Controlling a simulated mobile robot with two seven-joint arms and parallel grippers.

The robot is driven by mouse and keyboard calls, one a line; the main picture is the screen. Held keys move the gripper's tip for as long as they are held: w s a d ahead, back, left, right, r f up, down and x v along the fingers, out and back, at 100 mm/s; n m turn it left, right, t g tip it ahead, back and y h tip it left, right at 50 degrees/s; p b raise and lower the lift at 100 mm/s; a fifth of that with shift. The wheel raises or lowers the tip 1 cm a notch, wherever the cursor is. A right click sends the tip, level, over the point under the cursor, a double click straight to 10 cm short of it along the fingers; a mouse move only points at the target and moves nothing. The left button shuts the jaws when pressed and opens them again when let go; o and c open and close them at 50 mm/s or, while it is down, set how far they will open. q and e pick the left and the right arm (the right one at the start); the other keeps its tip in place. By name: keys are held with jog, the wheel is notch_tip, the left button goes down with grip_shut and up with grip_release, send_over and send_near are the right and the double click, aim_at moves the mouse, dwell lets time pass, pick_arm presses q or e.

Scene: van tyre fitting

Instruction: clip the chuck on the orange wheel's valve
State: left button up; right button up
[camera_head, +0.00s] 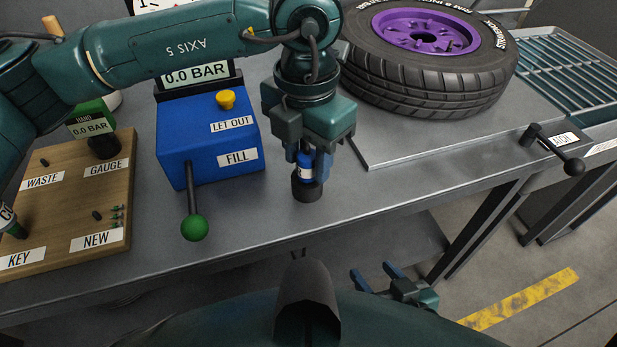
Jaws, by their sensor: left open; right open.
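My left gripper (312,172) points down over the bench front, its fingers open on either side of a small blue cylinder with a white label (305,168). The cylinder stands upright in a black round holder (307,191); it may be the chuck, but I cannot tell. Whether the fingers touch it is unclear. My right gripper (375,276) is open and empty, low in front of the bench. No orange wheel is in view; the wheel lying flat at the back right has a purple rim (425,31), and I cannot make out its valve.
A blue inflator box (210,141) with a "0.0 BAR" display, yellow button and green-knobbed lever (194,227) stands left of the gripper. A wooden board (75,205) with labelled places lies further left. A black-knobbed "LATCH" lever (553,150) is at right, near a grated rack (570,70).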

pick_arm(q)
jog(key=shift+f, duration=0.3)
jog(key=shift+b, duration=0.4)
jog(key=shift+c, duration=0.3)
jog(key=c, duration=0.8)
